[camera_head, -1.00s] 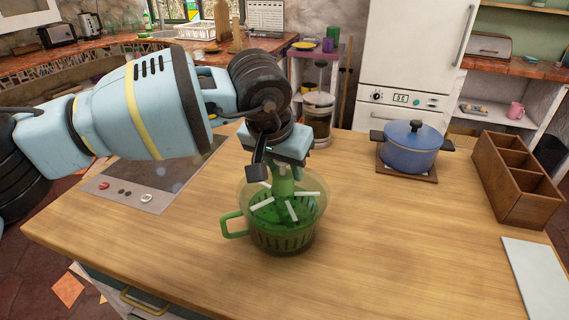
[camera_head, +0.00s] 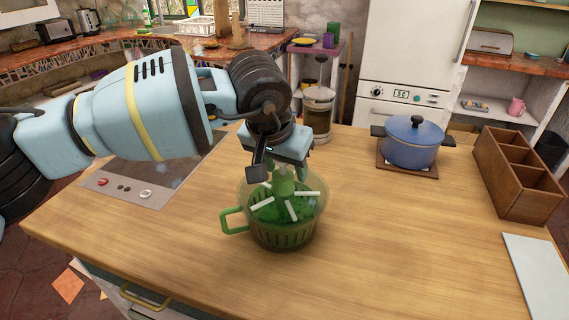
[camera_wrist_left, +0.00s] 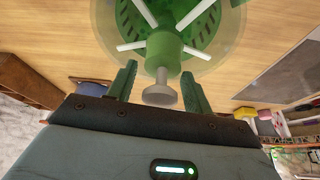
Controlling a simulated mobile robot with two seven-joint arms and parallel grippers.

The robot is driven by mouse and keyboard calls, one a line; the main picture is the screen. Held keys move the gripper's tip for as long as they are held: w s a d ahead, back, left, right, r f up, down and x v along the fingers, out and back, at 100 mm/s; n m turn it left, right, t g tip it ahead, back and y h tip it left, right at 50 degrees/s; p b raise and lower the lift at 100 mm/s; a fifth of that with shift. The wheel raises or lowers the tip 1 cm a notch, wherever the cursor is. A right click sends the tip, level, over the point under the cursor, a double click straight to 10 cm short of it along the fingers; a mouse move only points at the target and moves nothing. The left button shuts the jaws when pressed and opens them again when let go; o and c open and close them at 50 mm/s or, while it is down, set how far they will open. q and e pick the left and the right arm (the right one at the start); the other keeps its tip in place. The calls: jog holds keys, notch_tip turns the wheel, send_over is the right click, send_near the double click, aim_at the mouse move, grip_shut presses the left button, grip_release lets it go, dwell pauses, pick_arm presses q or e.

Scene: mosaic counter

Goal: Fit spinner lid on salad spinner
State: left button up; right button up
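The salad spinner is a clear green bowl (camera_head: 284,235) with a side handle and a slotted basket, standing on the wooden counter. The green spinner lid (camera_head: 270,212), with white spokes and a central stem, sits at the bowl's mouth; I cannot tell if it is fully seated. My left gripper (camera_head: 286,170) is directly above the stem. In the left wrist view its green fingers (camera_wrist_left: 160,84) stand apart on either side of the lid's grey knob (camera_wrist_left: 159,92), with gaps on both sides. My right gripper is not in view.
A blue pot (camera_head: 411,152) on a wooden trivet and a brown compartment box (camera_head: 518,180) stand to the right. A white board (camera_head: 540,275) lies at the front right. A cooktop panel (camera_head: 135,188) is at the left. The counter around the bowl is clear.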

aim_at(277, 197)
pick_arm(q)
jog(key=shift+o, duration=0.9)
jog(key=v, duration=0.7)
jog(key=shift+s+r, duration=0.15)
jog(key=shift+r, duration=0.2)
jog(key=shift+a, duration=0.1)
